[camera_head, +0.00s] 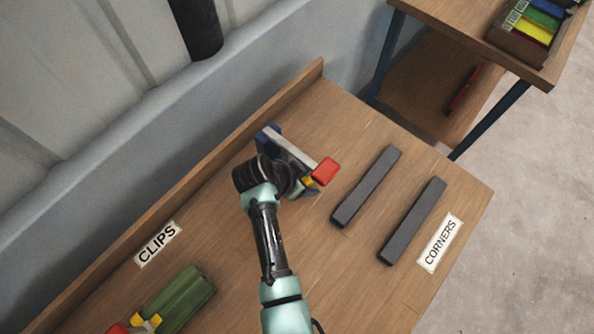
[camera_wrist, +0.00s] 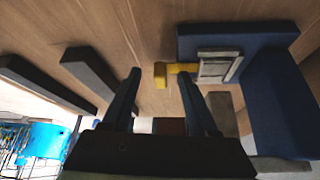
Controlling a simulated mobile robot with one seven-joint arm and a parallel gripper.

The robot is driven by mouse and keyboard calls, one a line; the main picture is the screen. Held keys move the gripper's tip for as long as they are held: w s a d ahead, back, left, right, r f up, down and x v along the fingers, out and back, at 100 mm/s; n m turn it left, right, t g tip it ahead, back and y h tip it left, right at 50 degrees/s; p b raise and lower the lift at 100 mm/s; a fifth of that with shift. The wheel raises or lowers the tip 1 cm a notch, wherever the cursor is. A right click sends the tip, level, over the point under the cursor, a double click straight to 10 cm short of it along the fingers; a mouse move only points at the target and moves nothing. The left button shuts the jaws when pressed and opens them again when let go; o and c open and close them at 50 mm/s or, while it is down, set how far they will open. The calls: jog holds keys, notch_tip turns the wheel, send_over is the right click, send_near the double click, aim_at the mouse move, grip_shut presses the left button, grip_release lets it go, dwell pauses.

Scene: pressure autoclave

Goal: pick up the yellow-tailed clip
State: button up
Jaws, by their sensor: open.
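A blue clip (camera_head: 267,139) with a grey bar (camera_head: 291,151) lies on the wooden table, partly hidden by my arm in the head view. A small yellow tail (camera_head: 307,182) and a red block (camera_head: 325,171) show at its near end. In the wrist view, the blue body (camera_wrist: 275,95) is at the right, with a grey block (camera_wrist: 215,68) and the yellow tail (camera_wrist: 175,69) reaching left. My gripper (camera_wrist: 159,76) is open, its fingers either side of the tail in the picture. I cannot tell whether they touch it. The head view shows my gripper (camera_head: 291,181) beside the clip.
Two dark bars (camera_head: 367,186) (camera_head: 412,221) lie to the right, near the CORNERS label (camera_head: 440,242). A green piece (camera_head: 182,300) with yellow and red parts is at lower left, below the CLIPS label (camera_head: 157,244). A raised wooden edge (camera_head: 215,165) runs along the back.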

grip_shut()
jog(key=shift+r, duration=0.15)
